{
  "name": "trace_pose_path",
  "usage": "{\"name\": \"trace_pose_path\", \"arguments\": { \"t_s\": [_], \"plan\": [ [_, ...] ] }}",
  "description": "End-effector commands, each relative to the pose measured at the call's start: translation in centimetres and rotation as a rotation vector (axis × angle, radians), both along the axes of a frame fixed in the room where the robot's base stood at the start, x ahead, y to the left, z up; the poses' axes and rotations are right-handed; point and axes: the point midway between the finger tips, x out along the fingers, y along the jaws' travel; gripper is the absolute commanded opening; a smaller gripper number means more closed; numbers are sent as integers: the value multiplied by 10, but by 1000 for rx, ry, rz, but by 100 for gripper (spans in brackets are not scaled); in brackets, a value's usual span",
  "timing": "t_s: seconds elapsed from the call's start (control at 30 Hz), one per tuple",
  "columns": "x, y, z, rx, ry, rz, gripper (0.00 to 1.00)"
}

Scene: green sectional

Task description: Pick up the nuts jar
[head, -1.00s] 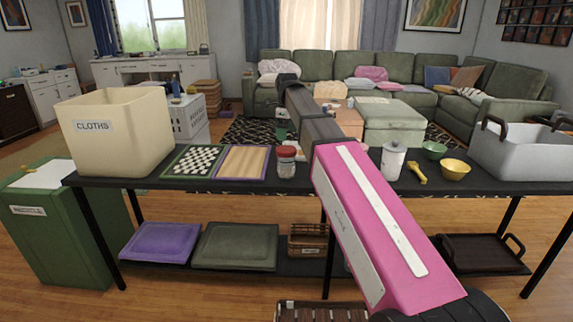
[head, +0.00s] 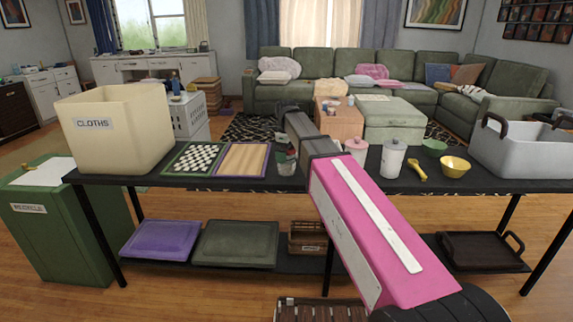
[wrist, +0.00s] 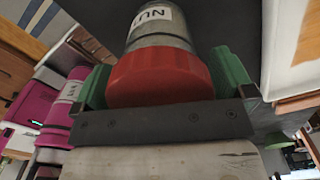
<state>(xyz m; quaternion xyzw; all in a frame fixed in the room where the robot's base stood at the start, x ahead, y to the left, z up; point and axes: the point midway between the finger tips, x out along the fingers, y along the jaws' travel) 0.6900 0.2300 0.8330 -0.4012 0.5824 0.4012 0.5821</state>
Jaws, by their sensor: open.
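The nuts jar (head: 286,168) stands on the black table right of the wooden board, its top partly hidden by my gripper in the head view. In the wrist view the jar (wrist: 158,38) shows a red lid and a white label reading "NUT", the rest cut off by the frame. My gripper (wrist: 162,66) is open, with one green finger on each side of the red lid. The lid appears close to the dark palm bar; I cannot tell whether the fingers touch it. In the head view my gripper (head: 290,150) is at the jar's top.
A pink-lidded canister (head: 356,152) and a white canister (head: 392,162) stand to the right, partly near my arm. Beyond are a yellow scoop (head: 417,170), yellow bowl (head: 455,168), green bowl (head: 433,147) and grey basket (head: 520,155). A checkered board (head: 192,159) and cloths bin (head: 125,150) are left.

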Motion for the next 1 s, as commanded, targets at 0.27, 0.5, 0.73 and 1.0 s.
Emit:
{"name": "trace_pose_path", "arguments": {
  "t_s": [0.27, 0.5, 0.73, 1.0],
  "plan": [
    [0, 0, 0, 0, 0, 0, 67],
    [0, 0, 0, 0, 0, 0, 58],
    [0, 0, 5, 1, -1, 0, 58],
    [1, 0, 38, 1, -4, 0, 58]
  ]
}}
